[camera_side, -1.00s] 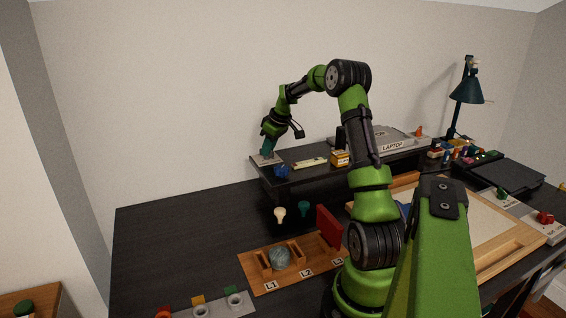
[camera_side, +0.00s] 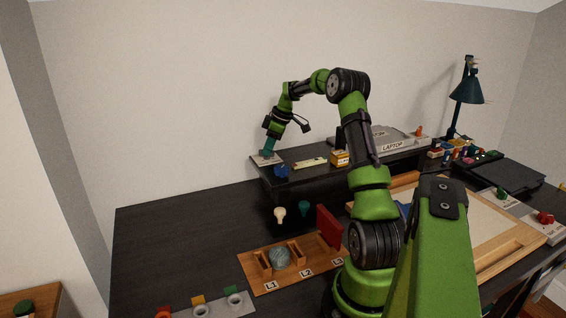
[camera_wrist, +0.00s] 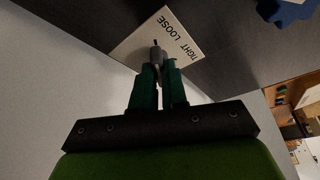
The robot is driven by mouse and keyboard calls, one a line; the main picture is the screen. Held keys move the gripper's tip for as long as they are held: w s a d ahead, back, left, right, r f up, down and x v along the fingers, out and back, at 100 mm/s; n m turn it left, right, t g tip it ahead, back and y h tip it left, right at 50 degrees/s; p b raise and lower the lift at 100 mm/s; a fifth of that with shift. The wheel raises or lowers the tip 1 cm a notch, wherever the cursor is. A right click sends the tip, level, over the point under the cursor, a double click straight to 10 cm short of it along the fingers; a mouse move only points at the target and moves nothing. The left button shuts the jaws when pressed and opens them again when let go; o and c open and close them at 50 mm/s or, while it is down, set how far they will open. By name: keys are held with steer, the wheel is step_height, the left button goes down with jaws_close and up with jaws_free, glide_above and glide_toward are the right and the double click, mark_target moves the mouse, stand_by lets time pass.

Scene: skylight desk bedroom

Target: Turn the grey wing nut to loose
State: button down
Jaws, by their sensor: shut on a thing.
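The grey wing nut (camera_wrist: 156,52) sits on a pale plate (camera_wrist: 132,47) printed with the words LOOSE and TIGHT. In the wrist view my gripper (camera_wrist: 158,70) is shut on the wing nut, with a green finger on each side of it. The fingers hide part of the nut. In the side view my gripper (camera_side: 267,152) points down at the plate (camera_side: 262,161), at the left end of the raised dark shelf. The nut is too small to make out there.
A blue object (camera_side: 282,171) lies close to the plate; it also shows in the wrist view (camera_wrist: 287,12). A wooden rack (camera_side: 292,262) lies on the desk below.

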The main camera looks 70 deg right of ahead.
steer(key=shift+s+f, duration=0.1)
steer(key=shift+f, duration=0.2)
steer(key=c, duration=1.2)
jaws_free()
steer(key=shift+o, duration=0.2)
steer(key=shift+r, duration=0.15)
steer(key=shift+r, duration=0.35)
steer(key=v, duration=1.6)
steer(key=shift+s, duration=0.15)
steer(key=shift+d, duration=0.1)
